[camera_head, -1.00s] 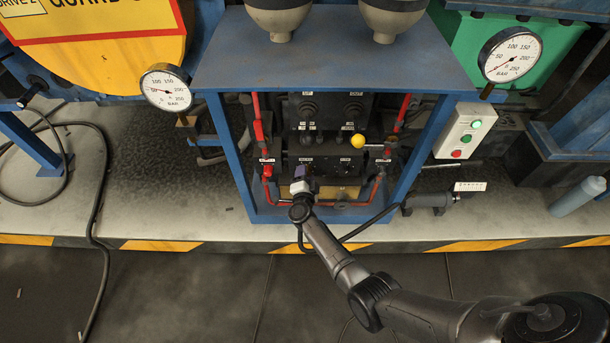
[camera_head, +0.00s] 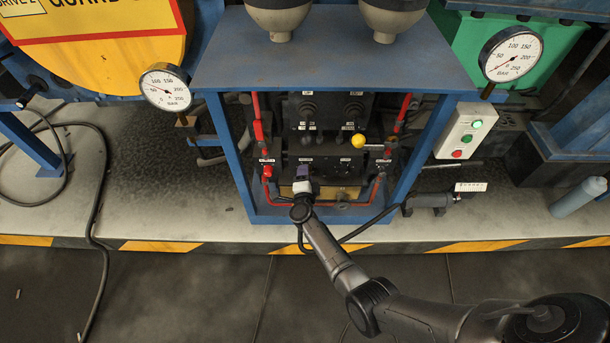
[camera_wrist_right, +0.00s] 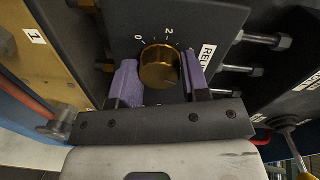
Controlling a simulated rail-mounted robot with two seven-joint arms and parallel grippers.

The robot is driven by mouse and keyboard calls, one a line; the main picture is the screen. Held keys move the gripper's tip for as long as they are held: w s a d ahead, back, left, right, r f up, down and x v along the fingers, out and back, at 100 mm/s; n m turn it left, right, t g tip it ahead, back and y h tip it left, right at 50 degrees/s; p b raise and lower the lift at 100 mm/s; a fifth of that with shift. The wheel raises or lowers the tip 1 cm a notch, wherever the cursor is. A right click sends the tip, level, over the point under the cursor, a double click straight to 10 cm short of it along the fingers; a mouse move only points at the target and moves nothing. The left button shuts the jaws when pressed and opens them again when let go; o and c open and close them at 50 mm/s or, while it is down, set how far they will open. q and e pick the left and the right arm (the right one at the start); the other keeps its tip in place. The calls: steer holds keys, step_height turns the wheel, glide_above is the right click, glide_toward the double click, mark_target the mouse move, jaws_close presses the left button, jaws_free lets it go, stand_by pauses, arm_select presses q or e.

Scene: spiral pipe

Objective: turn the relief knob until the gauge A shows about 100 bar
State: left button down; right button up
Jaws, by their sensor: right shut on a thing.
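The relief knob (camera_wrist_right: 160,68) is a brass cylinder on a dark panel, beside a partly visible "RELI…" label and a scale with 0 and 2. My right gripper (camera_wrist_right: 161,80) has a purple finger on each side of it and is shut on it. In the head view my right gripper (camera_head: 301,174) is at the lower panel inside the blue frame and hides the knob. A round gauge (camera_head: 167,88) stands left of the frame and another gauge (camera_head: 512,55) right of it. I cannot read which is A, nor an exact value. My left gripper is out of view.
A yellow ball-ended lever (camera_head: 358,141) and red pipes (camera_head: 377,187) are close to the gripper inside the blue frame (camera_head: 222,140). A push-button box (camera_head: 466,131) is on the right. A grey bottle (camera_head: 578,197) lies at the far right.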

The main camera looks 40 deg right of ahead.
steer(key=o, duration=0.9)
steer(key=shift+p+v, duration=2.7)
steer(key=shift+v, duration=4.25)
steer(key=shift+d, duration=0.1)
